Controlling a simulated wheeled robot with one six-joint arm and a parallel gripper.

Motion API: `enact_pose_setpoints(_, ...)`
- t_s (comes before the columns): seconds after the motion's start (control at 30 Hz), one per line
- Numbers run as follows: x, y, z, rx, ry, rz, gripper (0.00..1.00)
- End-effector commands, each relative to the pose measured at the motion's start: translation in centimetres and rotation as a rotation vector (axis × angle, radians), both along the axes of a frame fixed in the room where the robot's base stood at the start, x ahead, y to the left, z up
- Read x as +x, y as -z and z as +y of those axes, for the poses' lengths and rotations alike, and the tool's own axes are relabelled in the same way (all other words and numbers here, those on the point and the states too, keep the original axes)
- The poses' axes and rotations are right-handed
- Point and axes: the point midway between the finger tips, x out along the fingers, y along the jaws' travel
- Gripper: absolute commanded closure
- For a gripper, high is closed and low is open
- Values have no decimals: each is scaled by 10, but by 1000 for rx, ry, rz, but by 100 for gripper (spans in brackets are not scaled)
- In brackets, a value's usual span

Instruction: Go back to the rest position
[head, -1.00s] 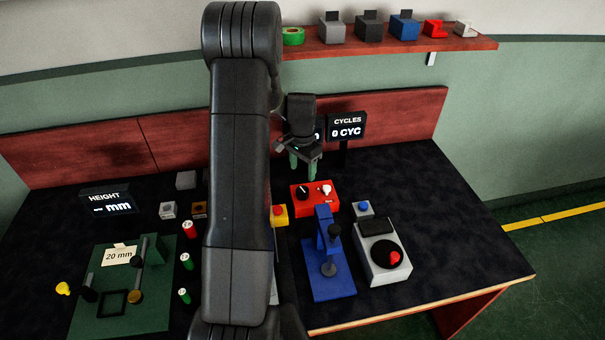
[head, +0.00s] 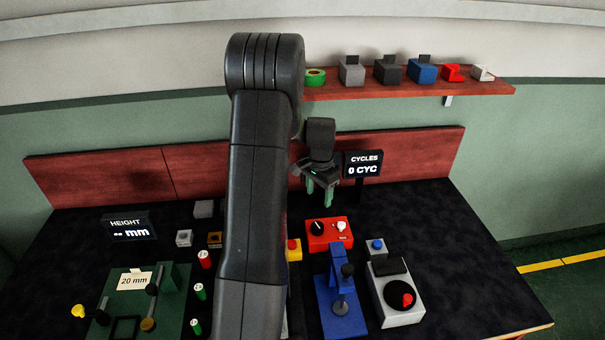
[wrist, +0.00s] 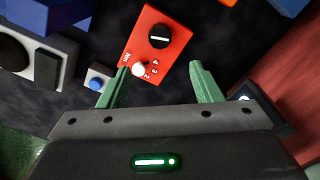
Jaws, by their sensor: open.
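My gripper (head: 319,190) hangs over the back of the dark table, above and behind a red box with a black dial and a white knob (head: 329,233). Its green fingers are apart with nothing between them. In the wrist view the open fingers (wrist: 160,88) point toward the red box (wrist: 157,50), which lies below and beyond the fingertips. My arm is raised and bent, and hides part of the middle of the table.
A green fixture (head: 140,300) is at left. The CYCLES display (head: 363,164) stands close beside my gripper. A shelf (head: 420,90) hangs behind.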

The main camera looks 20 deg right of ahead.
Motion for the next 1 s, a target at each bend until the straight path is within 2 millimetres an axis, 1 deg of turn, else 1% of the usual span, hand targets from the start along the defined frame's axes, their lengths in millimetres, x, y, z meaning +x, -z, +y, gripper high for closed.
enact_pose_setpoints(0.17,0,19,0,1,0,1,41)
enact_pose_setpoints(0.6,-1,100,0,1,0,3,41)
enact_pose_setpoints(0.7,-1,115,0,1,0,1,41)
enact_pose_setpoints(0.83,-1,129,0,1,0,3,41)
enact_pose_setpoints(1.0,0,138,0,0,0,0,41)
